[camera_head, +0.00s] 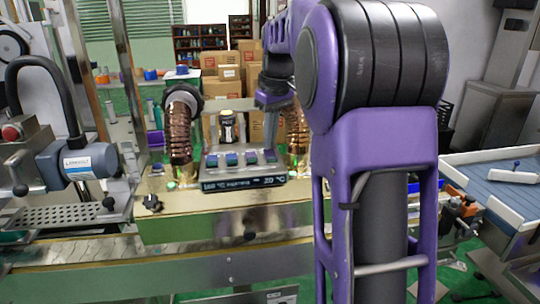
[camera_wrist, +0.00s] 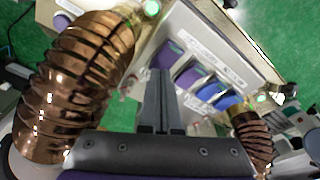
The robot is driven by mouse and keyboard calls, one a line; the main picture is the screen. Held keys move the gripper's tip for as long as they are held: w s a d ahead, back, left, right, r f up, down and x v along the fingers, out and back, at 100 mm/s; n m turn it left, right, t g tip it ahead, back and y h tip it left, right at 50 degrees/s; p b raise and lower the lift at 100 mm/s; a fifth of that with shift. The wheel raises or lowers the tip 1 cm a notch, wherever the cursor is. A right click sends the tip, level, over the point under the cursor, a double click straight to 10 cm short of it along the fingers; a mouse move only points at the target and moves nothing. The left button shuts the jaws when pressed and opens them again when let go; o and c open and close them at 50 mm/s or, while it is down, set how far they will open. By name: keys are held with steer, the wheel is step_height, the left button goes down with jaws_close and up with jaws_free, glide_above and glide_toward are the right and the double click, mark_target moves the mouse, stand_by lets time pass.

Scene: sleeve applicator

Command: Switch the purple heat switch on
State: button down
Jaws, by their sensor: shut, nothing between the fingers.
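The grey control panel (camera_head: 245,172) carries a row of several rocker switches above a dark display (camera_head: 243,182). In the wrist view the purple switch (camera_wrist: 168,52) is at the upper end of the row, with a purple-and-green switch (camera_wrist: 189,74) beside it and blue ones (camera_wrist: 210,90) farther along. My gripper (camera_head: 271,148) is shut and empty, pointing down at the right end of the row. In the wrist view its fingertips (camera_wrist: 161,72) are just short of the purple switch. I cannot tell whether they touch it. The head view partly hides that switch behind the fingers.
Copper coils stand on both sides of the panel, the left one (camera_head: 180,130) close by; the same pair flanks my gripper in the wrist view, one large (camera_wrist: 75,85). Cardboard boxes (camera_head: 225,75) stand behind.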

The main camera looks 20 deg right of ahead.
mark_target(270, 151)
steer(key=shift+f, duration=0.45)
step_height(270, 151, up, 5)
steer(key=p, duration=0.4)
steer(key=shift+r+p, duration=0.1)
steer(key=shift+p, duration=0.25)
steer(key=shift+r, duration=0.95)
steer(key=shift+f, duration=0.1)
